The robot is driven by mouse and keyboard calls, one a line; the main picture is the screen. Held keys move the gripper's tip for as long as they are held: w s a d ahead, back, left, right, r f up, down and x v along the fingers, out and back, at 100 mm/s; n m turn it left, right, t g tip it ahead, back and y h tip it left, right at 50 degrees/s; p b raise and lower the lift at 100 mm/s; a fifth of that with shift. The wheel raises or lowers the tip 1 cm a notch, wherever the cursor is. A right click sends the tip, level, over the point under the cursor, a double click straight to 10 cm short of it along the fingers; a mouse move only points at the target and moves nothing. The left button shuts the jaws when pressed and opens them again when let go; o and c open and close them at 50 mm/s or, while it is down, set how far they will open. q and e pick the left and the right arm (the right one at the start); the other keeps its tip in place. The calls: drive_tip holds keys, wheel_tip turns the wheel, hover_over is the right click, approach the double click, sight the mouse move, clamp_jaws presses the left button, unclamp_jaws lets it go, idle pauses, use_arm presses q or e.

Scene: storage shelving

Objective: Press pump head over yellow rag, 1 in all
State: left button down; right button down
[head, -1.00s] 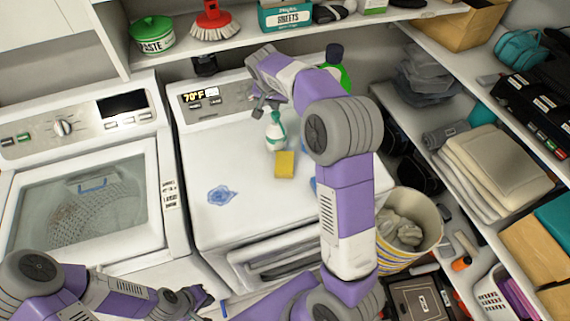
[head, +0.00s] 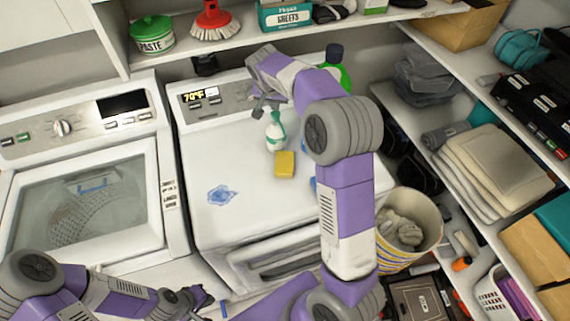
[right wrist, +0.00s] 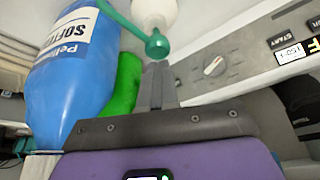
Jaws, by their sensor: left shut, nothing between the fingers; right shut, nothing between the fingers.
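A small white bottle (head: 275,135) with a teal pump head (head: 277,117) stands on the white dryer top. The yellow rag (head: 285,164) lies just in front of it, flat on the dryer. My right gripper (head: 260,108) is shut and empty, just above and beside the pump head. In the right wrist view its closed fingers (right wrist: 158,72) point at the teal pump head (right wrist: 157,45), very close to it; I cannot tell whether they touch. The white bottle (right wrist: 155,12) shows beyond. My left gripper (head: 204,299) is shut and empty, low in front of the machines.
A blue softener bottle (right wrist: 72,65) and a green bottle (right wrist: 124,84) stand close to my right gripper; my right arm mostly hides them in the head view. A blue patch (head: 222,195) lies on the dryer's left side. A shelf (head: 230,48) runs above.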

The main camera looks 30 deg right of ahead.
drive_tip(key=shift+f+b, duration=1.05)
drive_tip(key=shift+f, duration=0.35)
drive_tip(key=shift+r, duration=0.15)
drive_tip(key=shift+r+p, duration=1.05)
drive_tip(key=shift+r, duration=0.15)
drive_tip(key=shift+r, duration=0.1)
wheel_tip(320, 180, up, 6)
drive_tip(key=p, duration=0.4)
drive_tip(key=shift+p, duration=0.35)
